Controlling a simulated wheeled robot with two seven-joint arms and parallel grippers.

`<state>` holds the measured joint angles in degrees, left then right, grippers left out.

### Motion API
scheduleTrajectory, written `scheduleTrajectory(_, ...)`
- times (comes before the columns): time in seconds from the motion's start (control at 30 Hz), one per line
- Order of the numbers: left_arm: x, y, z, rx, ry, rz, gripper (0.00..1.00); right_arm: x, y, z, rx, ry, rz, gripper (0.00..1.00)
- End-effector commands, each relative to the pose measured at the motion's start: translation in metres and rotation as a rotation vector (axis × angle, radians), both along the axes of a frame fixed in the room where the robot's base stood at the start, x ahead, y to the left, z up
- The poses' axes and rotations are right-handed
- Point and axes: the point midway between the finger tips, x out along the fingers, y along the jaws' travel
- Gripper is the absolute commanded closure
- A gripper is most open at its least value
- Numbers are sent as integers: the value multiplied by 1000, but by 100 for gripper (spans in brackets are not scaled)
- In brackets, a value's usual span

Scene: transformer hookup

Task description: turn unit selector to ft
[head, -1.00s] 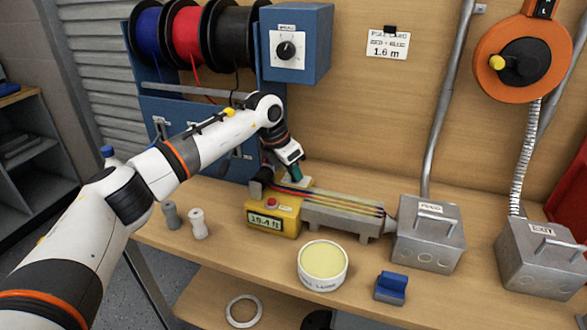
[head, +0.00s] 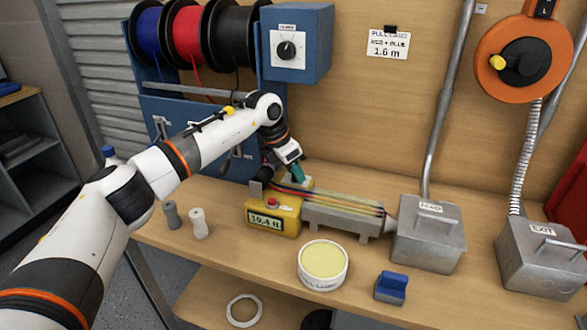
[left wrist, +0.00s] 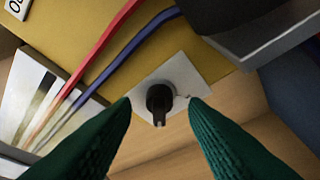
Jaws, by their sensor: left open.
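The yellow length meter (head: 274,222) stands on the bench, and its display (head: 265,220) reads 19.4 ft. In the left wrist view its yellow top carries a small black selector knob (left wrist: 160,100) on a white plate (left wrist: 190,75). The knob's pointer faces the bottom of that view; the plate's marks are too small to read. My left gripper (head: 297,175) is over the back right of the meter. In the left wrist view its green fingertips (left wrist: 160,105) are open, one on each side of the knob, with gaps between. My right gripper is not in view.
Red and blue wires (left wrist: 110,45) run over the meter beside the knob, into a grey trough (head: 340,216). A dark block (left wrist: 245,20) sits close by. A lube tub (head: 323,265), a blue block (head: 391,287) and grey boxes (head: 428,235) stand to the right.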

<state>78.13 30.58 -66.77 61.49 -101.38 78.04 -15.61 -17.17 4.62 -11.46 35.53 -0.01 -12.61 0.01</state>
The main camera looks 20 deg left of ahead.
Motion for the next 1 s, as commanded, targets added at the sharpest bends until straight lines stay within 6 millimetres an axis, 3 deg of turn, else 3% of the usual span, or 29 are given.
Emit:
scheduleTrajectory(0.23, -4, 5, 16, 1, -3, -1, 60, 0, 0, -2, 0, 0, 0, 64)
scheduleTrajectory(0.7, -30, 28, 99, 1, -2, 1, 60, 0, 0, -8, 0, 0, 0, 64)
scheduleTrajectory(1.0, -34, 31, 111, -1, 1, 0, 60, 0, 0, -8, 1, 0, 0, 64)
